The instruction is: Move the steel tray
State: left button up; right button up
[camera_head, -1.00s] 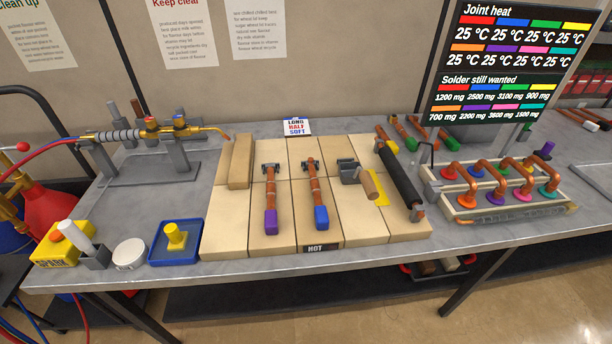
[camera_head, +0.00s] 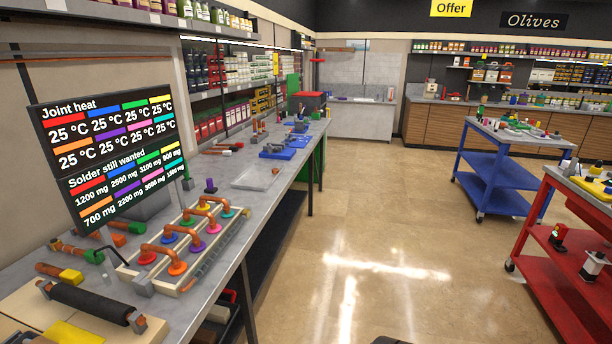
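A flat light-grey plate (camera_head: 258,176) lies on the long bench, beyond the copper pipe rack; it may be the steel tray, but I cannot tell for sure. No other clear steel tray shows. Neither of my grippers is in view.
The long grey bench (camera_head: 205,291) runs away along the left wall, with a pipe rack (camera_head: 187,284) and a heat display board (camera_head: 108,151) on it. A blue cart (camera_head: 496,172) and a red cart (camera_head: 548,270) stand at right. The floor (camera_head: 362,240) between is open.

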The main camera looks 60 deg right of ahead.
aim_at(258, 177)
jog(key=z, duration=1.55)
jog(key=i+l+z, duration=0.5)
jog(key=i+z, duration=0.15)
jog(key=i, duration=0.2)
jog(key=i+l+z, duration=0.1)
jog(key=i+z, duration=0.2)
jog(key=i, duration=0.7)
jog(key=i+l+u, duration=0.1)
jog(key=i, duration=0.4)
jog(key=i+l, duration=0.15)
jog(key=i, duration=0.35)
jog(key=u, duration=0.05)
